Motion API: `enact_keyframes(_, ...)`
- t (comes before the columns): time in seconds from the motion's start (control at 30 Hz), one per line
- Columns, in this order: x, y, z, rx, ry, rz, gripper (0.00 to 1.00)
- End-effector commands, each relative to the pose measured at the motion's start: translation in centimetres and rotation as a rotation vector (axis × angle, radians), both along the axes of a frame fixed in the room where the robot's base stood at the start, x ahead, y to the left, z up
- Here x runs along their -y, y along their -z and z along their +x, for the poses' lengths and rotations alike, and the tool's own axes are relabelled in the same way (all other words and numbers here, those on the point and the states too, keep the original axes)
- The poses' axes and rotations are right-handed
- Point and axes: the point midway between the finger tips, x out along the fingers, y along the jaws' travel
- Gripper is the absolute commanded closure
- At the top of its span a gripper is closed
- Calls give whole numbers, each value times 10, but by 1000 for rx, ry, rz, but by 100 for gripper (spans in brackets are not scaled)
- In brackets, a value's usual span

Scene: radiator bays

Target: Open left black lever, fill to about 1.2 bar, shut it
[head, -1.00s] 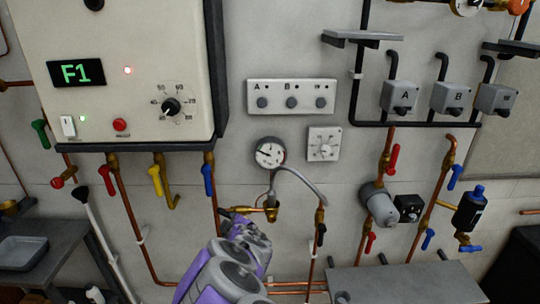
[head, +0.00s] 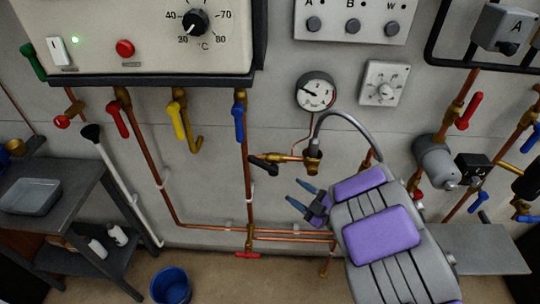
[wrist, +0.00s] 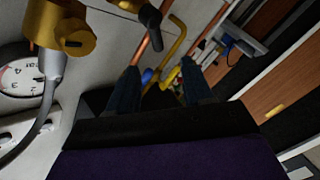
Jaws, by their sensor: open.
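The left black lever (head: 263,163) sits on the brass filling valve (head: 290,157) below the gauge. It points left, roughly along the brass body; it also shows at the top of the wrist view (wrist: 150,14). A grey braided hose (head: 341,113) arches right from the brass fitting; its lower right end and the valve there are hidden behind my arm. The round pressure gauge (head: 316,92) has its needle to the upper left; its figures are too small to read. My gripper (head: 293,191) is open and empty, below and right of the lever, apart from it.
The boiler (head: 140,40) hangs upper left, with red, yellow and blue levers under it. A copper pipe with a blue lever (head: 239,122) runs just left of the black lever. A blue bucket (head: 171,286) stands on the floor. A grey bench (head: 490,250) is at right.

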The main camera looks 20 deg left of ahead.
Motion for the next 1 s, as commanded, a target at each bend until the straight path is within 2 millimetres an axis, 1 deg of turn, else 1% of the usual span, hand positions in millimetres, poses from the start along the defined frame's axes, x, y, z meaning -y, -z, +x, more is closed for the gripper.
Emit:
enact_keyframes(0.07,2,-1,-5,7,-6,28,49)
enact_keyframes(0.17,-1,-3,-6,15,-13,42,49)
enact_keyframes(0.27,-12,-3,-2,15,-17,38,49)
enact_keyframes(0.4,-33,-1,7,13,-15,33,49)
enact_keyframes(0.8,-55,-2,20,13,-15,36,49)
enact_keyframes(1.0,-85,0,37,14,-13,39,49)
